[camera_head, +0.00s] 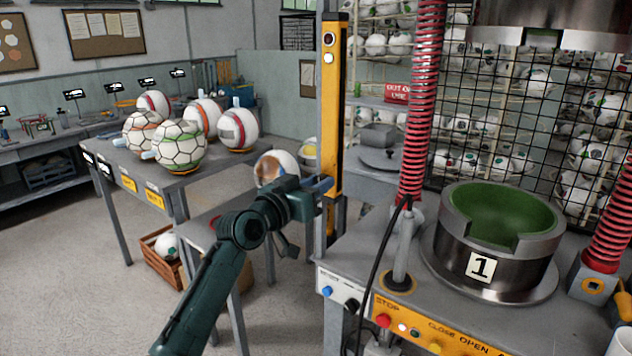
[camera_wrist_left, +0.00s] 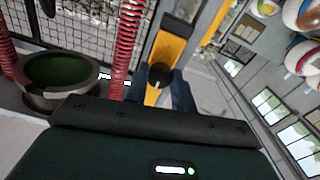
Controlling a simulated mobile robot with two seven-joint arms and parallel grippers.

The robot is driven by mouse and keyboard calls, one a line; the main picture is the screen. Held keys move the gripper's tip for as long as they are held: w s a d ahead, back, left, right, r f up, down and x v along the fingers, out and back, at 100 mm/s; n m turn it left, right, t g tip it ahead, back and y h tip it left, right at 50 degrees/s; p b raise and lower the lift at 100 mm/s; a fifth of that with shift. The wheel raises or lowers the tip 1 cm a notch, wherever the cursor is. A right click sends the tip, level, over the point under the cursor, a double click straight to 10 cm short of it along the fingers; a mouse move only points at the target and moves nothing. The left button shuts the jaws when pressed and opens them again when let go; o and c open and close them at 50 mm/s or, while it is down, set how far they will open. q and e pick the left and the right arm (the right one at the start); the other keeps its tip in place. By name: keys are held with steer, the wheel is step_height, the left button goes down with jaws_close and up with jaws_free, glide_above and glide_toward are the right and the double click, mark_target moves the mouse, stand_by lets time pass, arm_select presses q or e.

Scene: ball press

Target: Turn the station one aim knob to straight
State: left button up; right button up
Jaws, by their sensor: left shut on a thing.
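The aim knob (camera_wrist_left: 160,74) is a round black knob on the yellow post (camera_head: 335,110) beside station one. In the left wrist view it sits between the two fingers of my left gripper (camera_wrist_left: 161,88), which is shut on it. In the head view my left gripper (camera_head: 322,187) reaches the post's left side, and the knob is hidden there. A small pale mark shows on the knob, but its exact angle is too small to read. The station one cup (camera_head: 505,230), green inside and labelled 1, stands to the right. My right gripper is not in view.
The control panel (camera_head: 430,328) runs along the bench front. Several balls stand on a grey table (camera_head: 185,178) at the left.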

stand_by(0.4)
arm_select(q)
steer(key=o, duration=1)
steer(key=b+v, duration=0.2)
steer(key=v, duration=1.1)
